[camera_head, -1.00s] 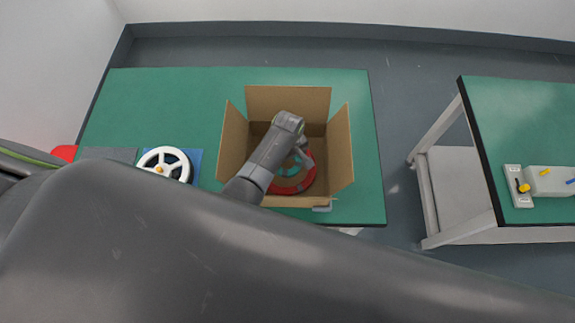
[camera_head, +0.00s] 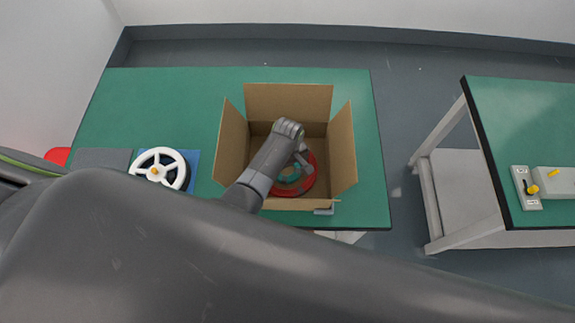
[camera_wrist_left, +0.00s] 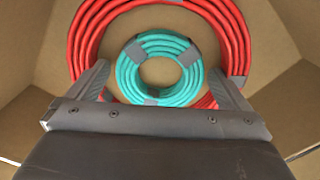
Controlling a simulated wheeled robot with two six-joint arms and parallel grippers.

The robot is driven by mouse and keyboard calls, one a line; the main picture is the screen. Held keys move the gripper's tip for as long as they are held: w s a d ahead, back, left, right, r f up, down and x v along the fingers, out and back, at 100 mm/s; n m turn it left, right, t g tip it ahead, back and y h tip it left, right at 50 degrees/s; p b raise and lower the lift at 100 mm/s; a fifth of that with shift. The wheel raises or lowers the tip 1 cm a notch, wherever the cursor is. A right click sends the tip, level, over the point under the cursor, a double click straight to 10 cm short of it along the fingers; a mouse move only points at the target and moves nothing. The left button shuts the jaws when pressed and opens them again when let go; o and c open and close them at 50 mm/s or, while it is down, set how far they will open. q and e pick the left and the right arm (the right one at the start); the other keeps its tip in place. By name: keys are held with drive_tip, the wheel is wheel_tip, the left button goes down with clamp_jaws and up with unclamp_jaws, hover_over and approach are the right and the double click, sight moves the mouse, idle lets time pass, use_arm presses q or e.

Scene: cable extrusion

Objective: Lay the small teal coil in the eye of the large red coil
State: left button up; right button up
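The large red coil (camera_head: 309,174) lies flat on the floor of the open cardboard box. In the left wrist view the red coil (camera_wrist_left: 231,35) rings the small teal coil (camera_wrist_left: 128,72), which sits within its eye. The teal coil's near edge appears close to the red windings, and my gripper body hides that part. The teal coil (camera_head: 291,175) is partly hidden by my arm in the head view. My left gripper (camera_wrist_left: 165,85) is open, its fingers spread on either side of the teal coil with gaps. It reaches down into the box (camera_head: 302,160). My right gripper is not in view.
The cardboard box (camera_head: 342,150) has upright flaps around my left arm. A white spool (camera_head: 172,157) lies left of it on the green table (camera_head: 180,100). A second table (camera_head: 520,120) with a switch box (camera_head: 555,181) stands right, across a floor gap.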

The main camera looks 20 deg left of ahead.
use_arm(q)
drive_tip(key=shift+r, duration=0.1)
drive_tip(key=shift+r+p, duration=0.6)
drive_tip(key=shift+p, duration=0.05)
wheel_tip(320, 180, up, 11)
drive_tip(key=p, duration=0.3)
drive_tip(key=shift+p, duration=0.35)
drive_tip(key=shift+f, duration=0.1)
